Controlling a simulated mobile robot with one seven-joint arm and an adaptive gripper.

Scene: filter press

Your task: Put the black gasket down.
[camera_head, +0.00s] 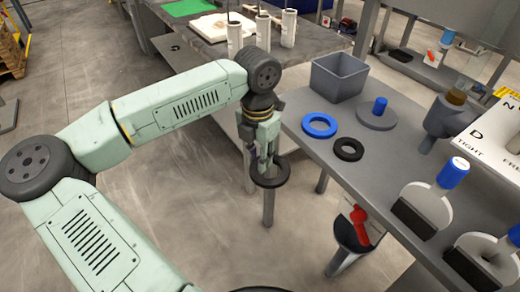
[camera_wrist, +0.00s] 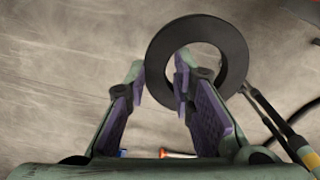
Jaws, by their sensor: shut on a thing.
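A black gasket (camera_head: 271,184) hangs at the fingertips of my gripper (camera_head: 262,163), off the left edge of the grey bench and above the floor. In the wrist view the gasket (camera_wrist: 239,62) is a flat ring. One finger of my gripper (camera_wrist: 158,75) lies over its hole and the other is outside its left rim, so the jaws are shut on that rim. A second black ring (camera_head: 349,157) lies flat on the grey bench (camera_head: 375,182), to the right of my gripper.
A blue ring (camera_head: 319,134), a grey open bin (camera_head: 338,83) and a round grey base with a blue knob (camera_head: 377,118) are also on the bench. Blue-knobbed parts (camera_head: 453,173) stand farther right. A black bucket (camera_head: 357,235) is below the bench edge. Another table (camera_head: 200,45) stands behind.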

